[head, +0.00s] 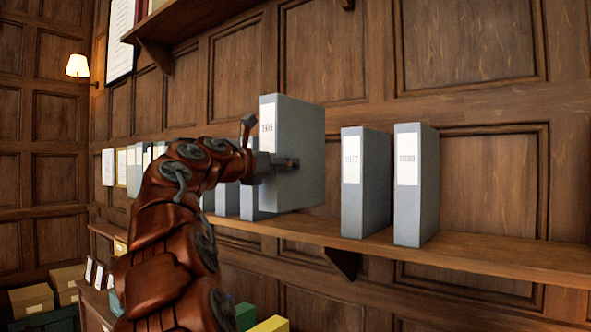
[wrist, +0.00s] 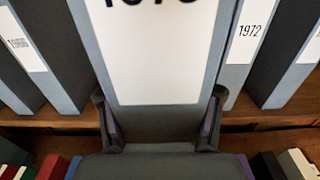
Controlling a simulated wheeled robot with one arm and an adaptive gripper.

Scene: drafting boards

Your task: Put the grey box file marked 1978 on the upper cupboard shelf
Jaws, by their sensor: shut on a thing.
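The grey box file (head: 300,150) is held upright in my gripper (head: 277,164), in front of the row of files on the wooden wall shelf (head: 470,255). Its white label is small in the head view. In the wrist view the label (wrist: 160,60) is cut off at the top and reads roughly 1978, the last digit unclear. My gripper (wrist: 160,128) is shut, with one finger at each side of the file's lower part. I cannot tell whether the file's base touches the shelf. No cupboard is clearly identifiable.
A grey file marked 1972 (head: 366,180) and another grey file (head: 416,185) stand right of the held one. More files (head: 226,198) stand left, partly behind my arm. A higher shelf (head: 190,22) is at the top. Coloured books or boxes (head: 270,324) lie below.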

